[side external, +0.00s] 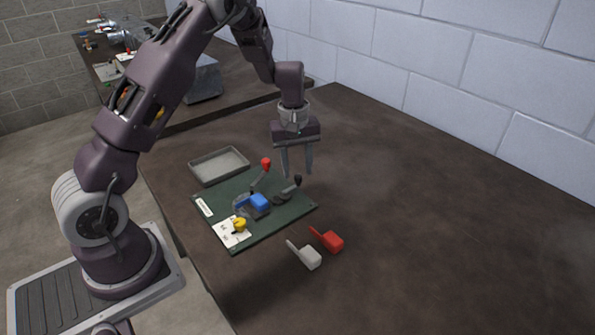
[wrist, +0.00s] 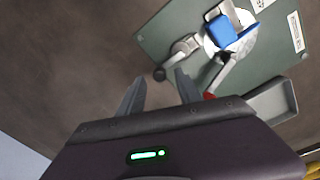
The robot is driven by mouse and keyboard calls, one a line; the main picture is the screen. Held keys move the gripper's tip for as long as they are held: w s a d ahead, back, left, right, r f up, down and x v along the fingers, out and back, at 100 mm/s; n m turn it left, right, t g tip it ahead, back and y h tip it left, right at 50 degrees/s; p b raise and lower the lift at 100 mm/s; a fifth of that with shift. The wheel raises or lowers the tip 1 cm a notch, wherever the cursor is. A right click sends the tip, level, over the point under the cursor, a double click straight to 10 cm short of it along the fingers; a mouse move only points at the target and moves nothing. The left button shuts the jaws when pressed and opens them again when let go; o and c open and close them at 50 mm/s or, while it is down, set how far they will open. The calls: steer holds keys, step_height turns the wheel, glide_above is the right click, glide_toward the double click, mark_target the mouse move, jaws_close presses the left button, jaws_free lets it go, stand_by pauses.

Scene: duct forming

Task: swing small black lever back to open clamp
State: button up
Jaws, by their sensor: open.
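The small lever with a black knob (side external: 298,181) stands on the right part of the green board (side external: 291,214); in the wrist view its knob (wrist: 159,74) lies just beyond my fingertips. Its grey clamp body (wrist: 183,45) sits on the board. A longer lever with a red knob (side external: 266,162) stands at the board's back; in the wrist view the red knob is partly hidden behind my right finger. A blue block (side external: 260,201) sits mid-board between the levers. My gripper (side external: 297,173) is open and empty, pointing down above and behind the black knob, apart from it in the wrist view.
A grey tray (side external: 218,166) lies behind the board. A yellow knob (side external: 239,224) and white labels are at the board's front left. A red block (side external: 332,240) and a white block (side external: 309,257) with handles lie in front. The table's right side is clear.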

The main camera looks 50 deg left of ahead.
mark_target(296, 176)
step_height(296, 176, up, 5)
steer(key=shift+s+r, duration=0.15)
steer(key=shift+r, duration=0.05)
steer(key=s+d+r+m+t+h, duration=0.1)
steer(key=s+d+r+m, duration=0.2)
steer(key=s+d+r, duration=0.3)
steer(key=s+d+r+m+t, duration=0.1)
steer(key=s+d+r+m, duration=0.3)
steer(key=r, duration=0.5)
steer(key=s+d+r+m+t, duration=0.1)
steer(key=s+m, duration=0.2)
steer(key=s, duration=0.6)
steer(key=s+d+r+m+t+y, duration=0.1)
steer(key=s+d+m+t, duration=0.1)
steer(key=s, duration=0.6)
steer(key=shift+s+d+m, duration=0.15)
steer(key=shift+s+m, duration=0.25)
